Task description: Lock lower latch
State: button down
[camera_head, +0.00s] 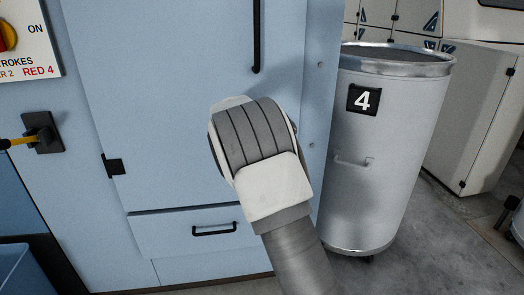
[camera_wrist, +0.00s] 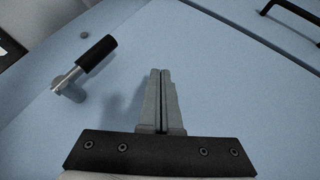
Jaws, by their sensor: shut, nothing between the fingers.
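The lower latch (camera_wrist: 97,53) shows in the wrist view as a small lever with a black grip and a bare metal pivot end on the light blue panel. Its grip slants up to the right from the pivot. My gripper (camera_wrist: 161,72) is shut and empty, with its fingers side by side. It is to the right of the latch and apart from it, with its shadow on the panel between them. In the head view my wrist covers part of the blue cabinet door (camera_head: 165,110); the latch and my fingers are hidden there.
A long black vertical handle (camera_head: 257,36) is on the door above my wrist. A drawer handle (camera_head: 214,229) is below left. A grey drum marked 4 (camera_head: 400,165) stands close on the right. A black bar handle (camera_wrist: 290,10) shows top right in the wrist view.

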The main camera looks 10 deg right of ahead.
jog(key=s+a+p, duration=0.1)
jog(key=s+a, duration=0.3)
jog(key=a, duration=0.2)
jog(key=shift+s+a+r, duration=0.15)
jog(key=shift+s+a, duration=0.25)
jog(key=s+d+r+m+g+y, duration=0.15)
jog(key=s+d+r, duration=0.3)
jog(key=s, duration=0.55)
jog(key=s+d+r+m+y, duration=0.15)
jog(key=s+d+r, duration=0.35)
jog(key=s, duration=0.5)
jog(key=s+a+n+y, duration=0.1)
jog(key=s+a+y, duration=0.1)
jog(key=s, duration=2)
notch_tip(320, 180, up, 23)
jog(key=p, duration=2.2)
